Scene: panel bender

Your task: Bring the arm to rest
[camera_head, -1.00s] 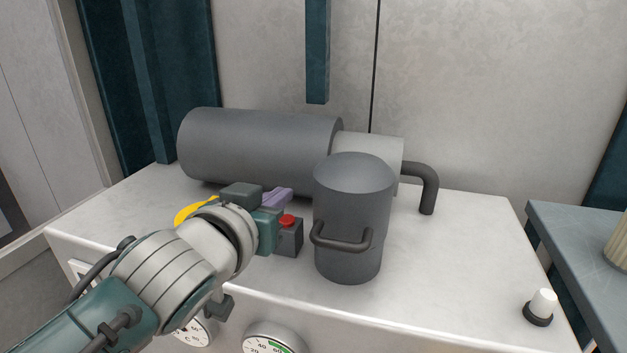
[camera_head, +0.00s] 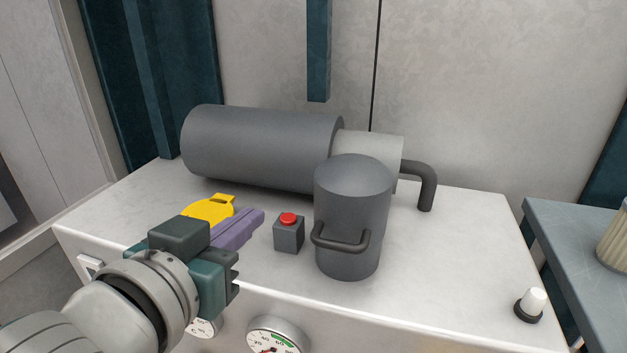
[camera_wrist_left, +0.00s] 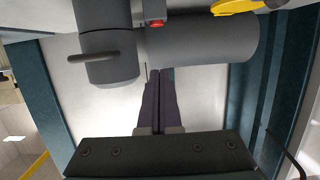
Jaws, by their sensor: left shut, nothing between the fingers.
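My left arm comes in from the lower left of the head view. Its gripper (camera_head: 250,222), with purple fingers, is shut and empty, in front of the machine's top and left of a grey box with a red button (camera_head: 289,235). In the left wrist view the purple fingers (camera_wrist_left: 158,75) lie together with nothing between them. The red button (camera_wrist_left: 157,22) shows beyond them at the top of that view. My right gripper is in neither view.
A yellow part (camera_head: 209,210) lies behind the gripper. A large grey cylinder (camera_head: 262,148) and an upright grey canister (camera_head: 350,225) with a handle stand on the white top (camera_head: 450,275). Gauges (camera_head: 275,335) sit on the front. A white knob (camera_head: 533,303) stands at right.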

